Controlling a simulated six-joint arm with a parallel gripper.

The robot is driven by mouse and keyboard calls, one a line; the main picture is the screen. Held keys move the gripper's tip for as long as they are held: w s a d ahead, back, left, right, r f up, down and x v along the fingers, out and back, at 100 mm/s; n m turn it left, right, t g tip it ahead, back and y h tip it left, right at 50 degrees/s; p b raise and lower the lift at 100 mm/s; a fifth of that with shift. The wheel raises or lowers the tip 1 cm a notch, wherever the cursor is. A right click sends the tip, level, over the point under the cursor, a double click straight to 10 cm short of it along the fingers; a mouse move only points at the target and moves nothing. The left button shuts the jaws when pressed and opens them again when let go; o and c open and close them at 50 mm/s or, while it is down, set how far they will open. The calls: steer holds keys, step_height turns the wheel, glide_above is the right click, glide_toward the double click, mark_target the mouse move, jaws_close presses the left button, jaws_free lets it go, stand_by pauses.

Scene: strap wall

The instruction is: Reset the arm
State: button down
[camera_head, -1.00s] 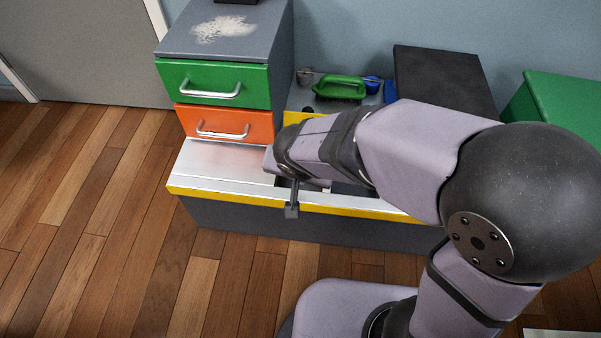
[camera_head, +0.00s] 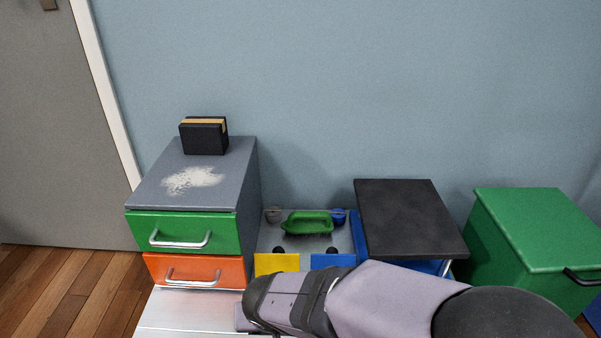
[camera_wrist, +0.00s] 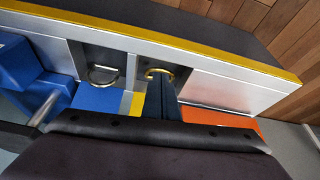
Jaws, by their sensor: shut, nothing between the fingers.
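The wrist of my arm (camera_head: 290,300) shows at the bottom of the head view, over the silver bench top; the jaws are hidden there. In the wrist view the dark body of my gripper (camera_wrist: 160,125) fills the lower part, shut and empty. A narrow dark blue strip (camera_wrist: 163,100) runs from its edge up to a brass ring (camera_wrist: 158,73) in a recess; I cannot tell whether it is a strap or a finger. A silver ring (camera_wrist: 103,74) sits in the neighbouring recess.
A grey cabinet with a green drawer (camera_head: 185,232) and an orange drawer (camera_head: 185,270), both shut, stands left, a black block (camera_head: 204,136) on top. A green brush (camera_head: 307,223) lies in a tray. A black-topped box (camera_head: 408,215) and a green bin (camera_head: 535,225) stand right.

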steer(key=shift+s+d+f+n, duration=0.1)
steer(key=shift+s+d+n, duration=0.15)
steer(key=shift+n, duration=0.65)
steer(key=s+d+n+g+h+p, duration=0.1)
steer(key=s+d+n+g+p, duration=0.25)
steer(key=s+d+n, duration=0.4)
steer(key=d+r+m+p, duration=0.5)
steer(key=d+r+p, duration=0.1)
steer(key=r+p, duration=0.35)
steer(key=d+r+m+p, duration=0.6)
steer(key=d+r+p, duration=0.1)
steer(key=r+p, duration=0.25)
step_height(320, 180, up, 38)
steer(key=p, duration=3.6)
steer(key=shift+s+a+g+y+p, duration=0.2)
steer(key=shift+a+g+y+p, duration=0.15)
steer(key=shift+g, duration=0.1)
steer(key=shift+f+n, duration=0.25)
